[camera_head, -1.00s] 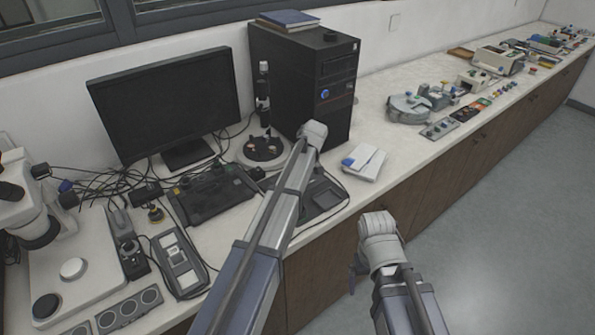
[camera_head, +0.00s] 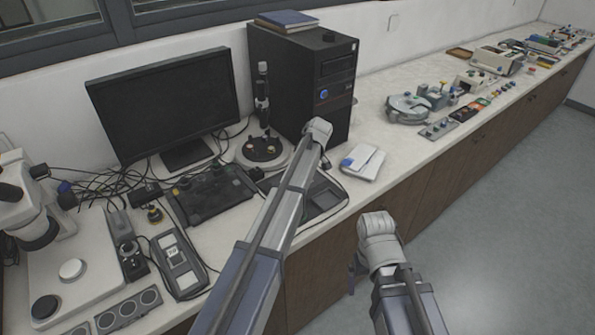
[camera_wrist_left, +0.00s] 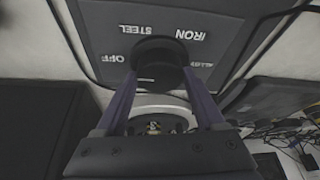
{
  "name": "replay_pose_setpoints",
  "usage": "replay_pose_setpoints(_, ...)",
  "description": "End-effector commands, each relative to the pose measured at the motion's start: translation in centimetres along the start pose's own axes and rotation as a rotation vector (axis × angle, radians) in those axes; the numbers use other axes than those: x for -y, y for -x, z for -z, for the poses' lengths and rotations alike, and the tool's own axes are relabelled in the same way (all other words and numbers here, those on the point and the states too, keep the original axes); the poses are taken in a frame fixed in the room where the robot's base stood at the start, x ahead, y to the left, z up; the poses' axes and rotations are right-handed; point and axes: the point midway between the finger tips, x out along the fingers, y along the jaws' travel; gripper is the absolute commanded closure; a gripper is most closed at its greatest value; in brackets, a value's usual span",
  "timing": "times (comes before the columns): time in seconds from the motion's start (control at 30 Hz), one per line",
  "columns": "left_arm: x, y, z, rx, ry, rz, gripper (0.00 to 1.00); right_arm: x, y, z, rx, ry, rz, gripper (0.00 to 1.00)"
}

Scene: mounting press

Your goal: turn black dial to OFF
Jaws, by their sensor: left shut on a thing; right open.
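The black dial (camera_wrist_left: 160,60) shows in the left wrist view, on a dark panel (camera_wrist_left: 105,18) with white labels reading STEEL, IRON, OFF and a partly hidden one. My left gripper (camera_wrist_left: 161,78) is shut on the dial, one finger on each side. Which label the dial points to cannot be told. In the head view my left arm hides its own fingers; the dark panel (camera_head: 327,200) with a pale edge shows in part beside the arm. My right gripper (camera_head: 355,277) is open and empty, beyond the counter's front edge over the floor, largely hidden by its wrist.
A black computer tower (camera_head: 290,90) and a monitor (camera_head: 165,105) stand behind. A white box with a blue patch (camera_head: 365,163) lies right of my left arm. A microscope (camera_head: 30,210) and cables are at left. Open floor (camera_head: 490,220) is at right.

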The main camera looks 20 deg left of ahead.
Motion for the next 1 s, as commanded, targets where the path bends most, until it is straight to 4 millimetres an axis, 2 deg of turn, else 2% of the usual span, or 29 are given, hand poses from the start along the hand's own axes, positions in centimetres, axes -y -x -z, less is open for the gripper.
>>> replay_pose_setpoints(0.07, 0.0, 0.0, -0.1, 0.002, 0.002, 0.001, 0.85, 0.0, 0.0, 0.0, 0.000, 0.000, 0.000, 0.05)
replay_pose_setpoints(0.1, 0.0, 0.0, -0.1, 0.002, 0.002, 0.001, 0.26, 0.0, 0.0, 0.0, 0.000, 0.000, 0.000, 0.05)
replay_pose_setpoints(0.33, 0.0, 0.0, -0.1, 0.001, 0.001, 0.000, 0.00, 0.0, 0.0, 0.0, 0.000, 0.000, 0.000, 0.05)
replay_pose_setpoints(0.67, 0.0, 0.3, 0.0, 0.001, 0.000, 0.000, 0.00, 0.0, 0.2, 0.0, 0.000, 0.000, 0.000, 0.05)
replay_pose_setpoints(0.87, 0.0, 1.8, 0.1, 0.001, 0.000, 0.000, 0.00, -0.2, 1.7, -0.1, 0.000, 0.000, 0.000, 0.05)
replay_pose_setpoints(1.0, 0.1, 3.6, 0.2, 0.000, 0.000, 0.000, 0.00, -0.3, 3.4, -0.2, 0.000, 0.000, 0.000, 0.05)
